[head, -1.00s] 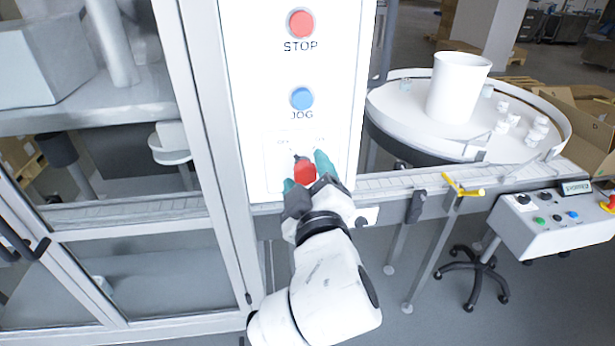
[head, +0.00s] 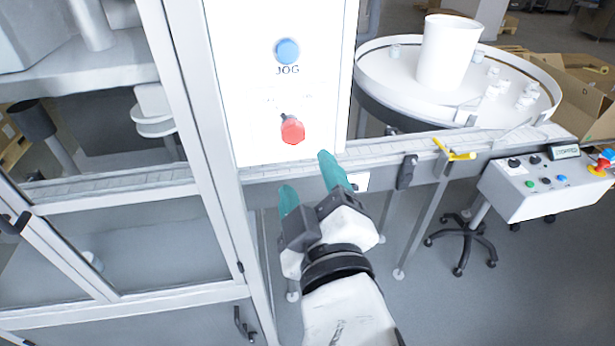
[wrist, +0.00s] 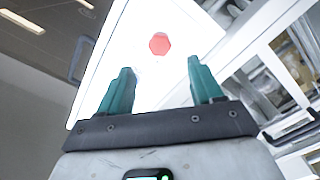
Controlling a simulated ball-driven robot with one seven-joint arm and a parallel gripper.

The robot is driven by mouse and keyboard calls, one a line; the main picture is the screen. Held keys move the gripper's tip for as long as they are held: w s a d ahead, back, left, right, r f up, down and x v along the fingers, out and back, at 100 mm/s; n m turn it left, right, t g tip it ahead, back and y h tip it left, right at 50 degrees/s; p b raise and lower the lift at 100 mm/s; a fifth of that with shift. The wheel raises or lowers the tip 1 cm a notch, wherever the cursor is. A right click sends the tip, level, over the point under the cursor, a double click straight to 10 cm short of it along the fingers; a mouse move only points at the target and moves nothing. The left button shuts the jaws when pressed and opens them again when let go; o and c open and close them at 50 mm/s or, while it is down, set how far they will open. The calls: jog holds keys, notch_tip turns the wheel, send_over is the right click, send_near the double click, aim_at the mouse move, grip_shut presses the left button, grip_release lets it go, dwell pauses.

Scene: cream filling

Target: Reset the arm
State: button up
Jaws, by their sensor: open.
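My gripper (head: 307,180) is open and empty, with teal fingers. In the head view it is just below the white control panel (head: 227,85), apart from the red rotary knob (head: 291,129). The knob is on the panel's lower part, below the blue JOG button (head: 287,51). In the wrist view the two fingers of my gripper (wrist: 157,82) stand wide apart. A red round control (wrist: 159,44) on the panel shows between and beyond them. I cannot tell which of the panel's controls it is.
A conveyor rail (head: 390,149) runs right from the panel, with a yellow-handled clamp (head: 455,151) on it. A round table (head: 376,70) holds a white bucket (head: 449,52) and several small bottles. A button console (head: 533,195) stands at right. A glazed machine frame (head: 190,130) is at left.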

dwell(0.3)
jog(key=s+d+f+m+g+h, duration=0.3)
jog(key=d+f+m+g+h, duration=0.3)
jog(key=d+f, duration=1.3)
jog(key=s+d+f+m+g, duration=0.3)
jog(key=s+d+f+g, duration=0.2)
jog(key=s+f, duration=0.4)
jog(key=s+d+f+m+g, duration=0.4)
jog(key=s+f, duration=0.5)
jog(key=s, duration=0.3)
jog(key=shift+s+d+g+y, duration=0.15)
jog(key=shift+d+g+y, duration=0.25)
jog(key=shift+d+g, duration=0.4)
